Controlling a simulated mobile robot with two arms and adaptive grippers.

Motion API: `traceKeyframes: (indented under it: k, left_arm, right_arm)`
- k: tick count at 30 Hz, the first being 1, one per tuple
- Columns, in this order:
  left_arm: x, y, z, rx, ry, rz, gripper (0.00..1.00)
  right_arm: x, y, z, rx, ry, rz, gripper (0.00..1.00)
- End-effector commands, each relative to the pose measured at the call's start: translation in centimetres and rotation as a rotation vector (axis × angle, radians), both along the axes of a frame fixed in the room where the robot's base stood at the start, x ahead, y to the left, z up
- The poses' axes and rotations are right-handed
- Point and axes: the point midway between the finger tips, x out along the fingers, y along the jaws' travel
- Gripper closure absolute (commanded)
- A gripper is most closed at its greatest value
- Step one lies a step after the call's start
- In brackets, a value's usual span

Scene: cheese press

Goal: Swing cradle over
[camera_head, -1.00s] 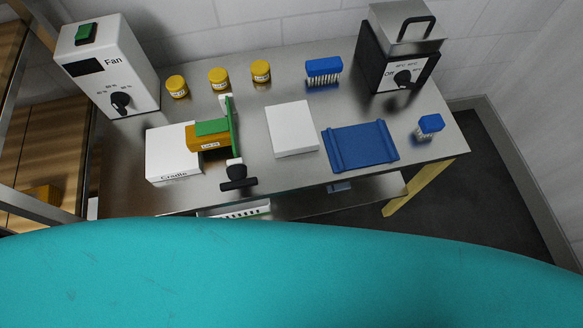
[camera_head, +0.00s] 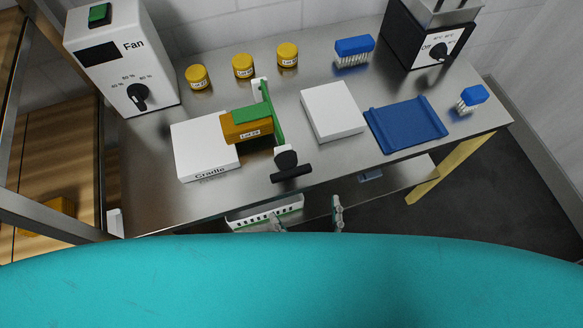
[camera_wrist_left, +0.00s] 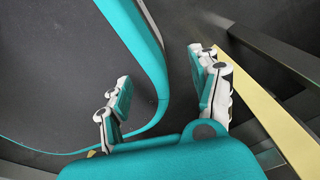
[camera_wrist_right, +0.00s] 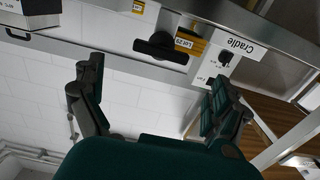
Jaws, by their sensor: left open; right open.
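The white box labelled Cradle (camera_head: 203,160) stands on the left of the steel table. A black T-shaped handle (camera_head: 290,170) points to the table's front edge. My right gripper (camera_head: 308,215) is open and empty, in front of the table edge and short of the handle. The right wrist view shows the handle (camera_wrist_right: 160,46) ahead, between the open fingers. My left gripper (camera_wrist_left: 162,92) is open and empty, over the dark floor beside my body.
A white block (camera_head: 332,111) and a blue tray (camera_head: 406,124) lie to the right of the handle. The Fan box (camera_head: 122,60) and several yellow jars (camera_head: 243,66) stand behind. A wooden shelf (camera_head: 55,130) is at the left. A white rack (camera_head: 265,212) sits under the table edge.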

Motion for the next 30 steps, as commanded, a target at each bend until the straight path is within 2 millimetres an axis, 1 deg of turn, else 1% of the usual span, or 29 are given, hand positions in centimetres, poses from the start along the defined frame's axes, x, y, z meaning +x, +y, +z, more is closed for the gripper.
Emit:
traceKeyframes:
  k: [1,6,9,12,15,18,26,29,30]
  left_arm:
    - [0.0,0.3,0.2,0.003,0.000,-0.001,0.36]
    - [-0.1,1.3,0.5,0.016,0.003,0.000,0.36]
    - [-0.2,1.7,0.6,0.020,0.004,0.003,0.36]
    - [-0.2,1.7,0.7,0.021,0.005,0.004,0.36]
    - [-0.2,1.7,0.7,0.021,0.005,0.004,0.36]
    - [-0.2,1.7,0.7,0.021,0.005,0.004,0.36]
    - [-0.2,1.4,0.7,0.018,0.005,0.005,0.36]
    - [-0.2,1.3,0.7,0.016,0.005,0.004,0.36]
    - [-0.2,1.2,0.7,0.015,0.005,0.004,0.36]
  right_arm:
    - [1.3,0.4,0.3,0.003,-0.005,-0.002,0.00]
    - [4.7,1.5,0.2,0.002,-0.003,-0.002,0.00]
    - [6.4,2.0,0.2,0.003,-0.003,-0.001,0.00]
    - [7.6,2.4,0.1,0.000,-0.002,-0.001,0.00]
    - [8.4,2.7,0.0,0.000,-0.001,0.000,0.00]
    - [8.7,2.8,0.0,0.000,0.000,0.001,0.00]
    - [8.8,2.8,0.0,0.000,0.000,0.001,0.00]
    - [8.8,2.8,0.0,0.000,0.000,0.001,0.12]
    - [8.8,2.8,0.0,0.000,0.000,0.001,0.17]
